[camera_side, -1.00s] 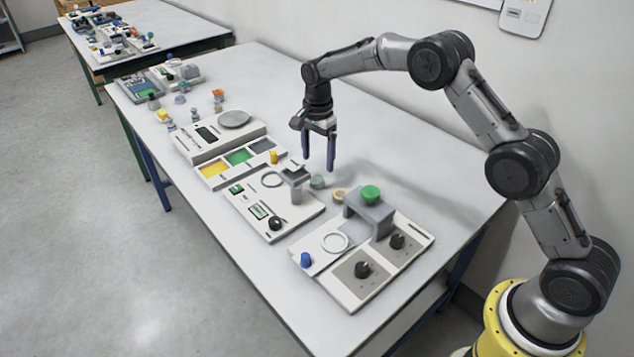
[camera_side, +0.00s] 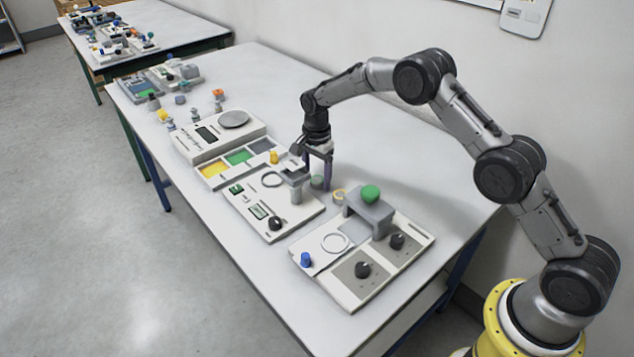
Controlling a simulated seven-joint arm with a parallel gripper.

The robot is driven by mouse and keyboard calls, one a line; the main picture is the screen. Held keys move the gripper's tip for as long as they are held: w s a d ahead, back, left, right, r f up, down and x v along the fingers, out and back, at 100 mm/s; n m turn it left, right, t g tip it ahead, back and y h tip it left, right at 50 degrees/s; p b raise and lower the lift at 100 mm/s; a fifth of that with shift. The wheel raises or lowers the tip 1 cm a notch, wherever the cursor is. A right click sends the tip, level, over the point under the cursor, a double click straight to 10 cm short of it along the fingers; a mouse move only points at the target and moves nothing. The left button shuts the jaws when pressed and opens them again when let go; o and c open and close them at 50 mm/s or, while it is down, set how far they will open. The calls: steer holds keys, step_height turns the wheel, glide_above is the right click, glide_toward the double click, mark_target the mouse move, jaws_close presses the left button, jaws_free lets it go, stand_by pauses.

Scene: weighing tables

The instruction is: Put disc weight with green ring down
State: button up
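A small grey-green disc (camera_side: 317,182) stands on the white table, between the middle device and the grey block with the green button. It looks like the disc weight with the green ring, but the ring is too small to make out clearly. My gripper (camera_side: 318,178) points straight down at this disc, with its dark fingers apart on either side of it. The fingers look open, and no grip on the disc can be seen. The left finger is partly hidden behind the raised grey plate of the middle device.
The middle device (camera_side: 262,225) is in front of my gripper. A scale (camera_side: 214,146) and coloured trays are to the left.

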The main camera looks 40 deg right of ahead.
jaws_close()
